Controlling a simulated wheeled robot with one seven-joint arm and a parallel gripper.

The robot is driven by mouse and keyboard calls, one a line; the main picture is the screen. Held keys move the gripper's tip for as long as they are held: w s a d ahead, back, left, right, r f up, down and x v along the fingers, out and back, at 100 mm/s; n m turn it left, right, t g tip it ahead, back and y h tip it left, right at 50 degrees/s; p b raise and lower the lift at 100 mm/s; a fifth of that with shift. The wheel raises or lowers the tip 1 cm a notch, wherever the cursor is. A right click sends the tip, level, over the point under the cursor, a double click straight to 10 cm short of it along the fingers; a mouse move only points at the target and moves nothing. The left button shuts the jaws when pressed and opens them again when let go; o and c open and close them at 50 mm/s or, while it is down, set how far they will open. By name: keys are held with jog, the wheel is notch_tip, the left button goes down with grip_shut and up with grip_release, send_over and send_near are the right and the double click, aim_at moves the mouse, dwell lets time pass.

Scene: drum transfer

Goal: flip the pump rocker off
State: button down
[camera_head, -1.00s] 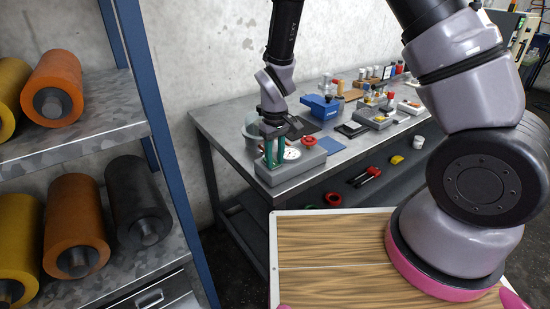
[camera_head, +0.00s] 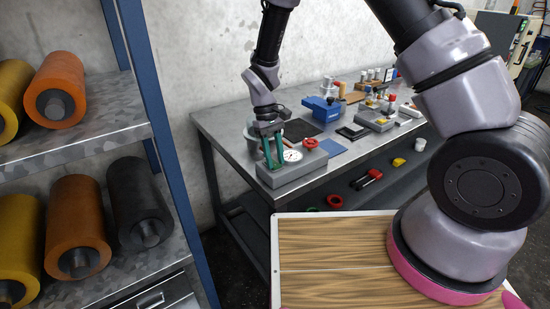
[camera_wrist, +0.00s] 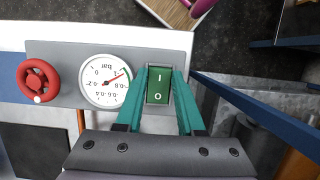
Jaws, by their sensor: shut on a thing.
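The pump rocker (camera_wrist: 158,85) is a green switch marked I and O, set in a grey panel box (camera_head: 300,174) at the near left end of the workbench. In the wrist view my gripper (camera_wrist: 159,72) has one teal finger along each side of the rocker, shut on it. In the head view my gripper (camera_head: 273,166) reaches down to the box's left part, and its fingers hide the rocker there. I cannot tell which half of the rocker is pressed in. A round white gauge (camera_wrist: 105,82) beside it has a red needle pointing to the upper right.
A red handwheel (camera_wrist: 38,81) is at the panel's other end. A blue vise (camera_head: 322,108) and several small items stand farther along the metal bench (camera_head: 222,126). A shelf rack (camera_head: 70,146) with rolls stands at the left.

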jog(key=c, duration=0.8)
grip_release()
jog(key=v, duration=1.1)
